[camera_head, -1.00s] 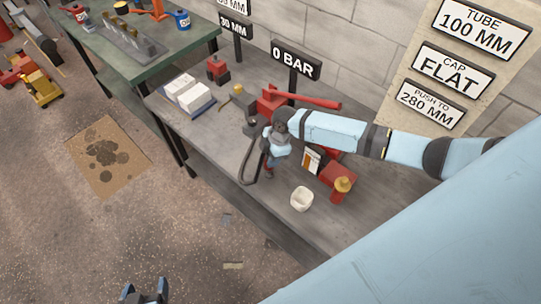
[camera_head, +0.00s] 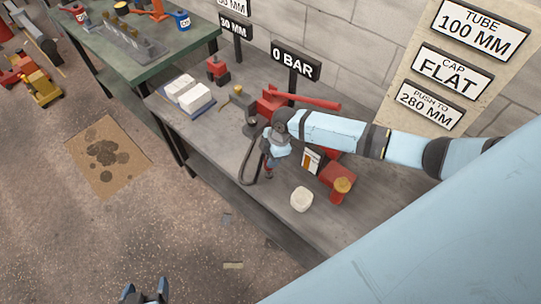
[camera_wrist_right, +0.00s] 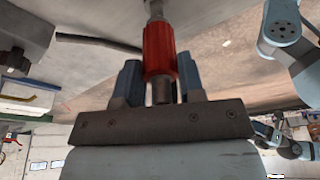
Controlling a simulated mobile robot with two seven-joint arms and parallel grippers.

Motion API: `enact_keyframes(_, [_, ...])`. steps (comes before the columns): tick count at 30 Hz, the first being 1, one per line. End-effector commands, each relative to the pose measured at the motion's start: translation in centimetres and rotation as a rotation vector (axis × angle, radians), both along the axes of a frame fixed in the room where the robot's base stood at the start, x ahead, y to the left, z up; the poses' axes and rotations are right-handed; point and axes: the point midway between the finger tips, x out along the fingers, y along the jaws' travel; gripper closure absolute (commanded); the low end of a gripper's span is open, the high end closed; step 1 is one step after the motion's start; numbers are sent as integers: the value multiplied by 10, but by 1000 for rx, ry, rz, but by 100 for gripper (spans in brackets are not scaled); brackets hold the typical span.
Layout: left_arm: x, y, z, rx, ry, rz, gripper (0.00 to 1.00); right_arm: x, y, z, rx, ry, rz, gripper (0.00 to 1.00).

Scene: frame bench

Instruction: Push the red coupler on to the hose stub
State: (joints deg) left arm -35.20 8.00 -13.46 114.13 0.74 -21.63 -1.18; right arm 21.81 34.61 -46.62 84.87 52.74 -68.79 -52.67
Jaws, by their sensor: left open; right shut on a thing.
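The red coupler (camera_wrist_right: 160,50) is between the fingers of my right gripper (camera_wrist_right: 158,78) in the right wrist view. The right gripper is shut on it. A grey metal piece (camera_wrist_right: 155,9) meets the coupler's far end; I cannot tell whether it is the hose stub or part of the coupler. A dark hose (camera_wrist_right: 95,41) runs in from the left towards that end. In the head view the right gripper (camera_head: 269,160) is low over the bench beside the looped black hose (camera_head: 246,165). My left gripper (camera_head: 146,293) is open and empty at the bottom edge, away from the bench.
A "0 BAR" sign (camera_head: 296,61) stands behind.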

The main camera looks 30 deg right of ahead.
Motion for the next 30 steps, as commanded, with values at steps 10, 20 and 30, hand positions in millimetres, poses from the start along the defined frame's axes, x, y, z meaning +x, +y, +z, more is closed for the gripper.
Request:
enact_keyframes(10, [0,0,3,0,-1,0,23,0,0,1,1,0,0,92])
enact_keyframes(20, [1,0,6,-1,-4,0,23,0,1,0,1,-1,0,92])
enact_keyframes(30, [0,0,7,-1,-3,0,23,0,1,1,1,-1,0,92])
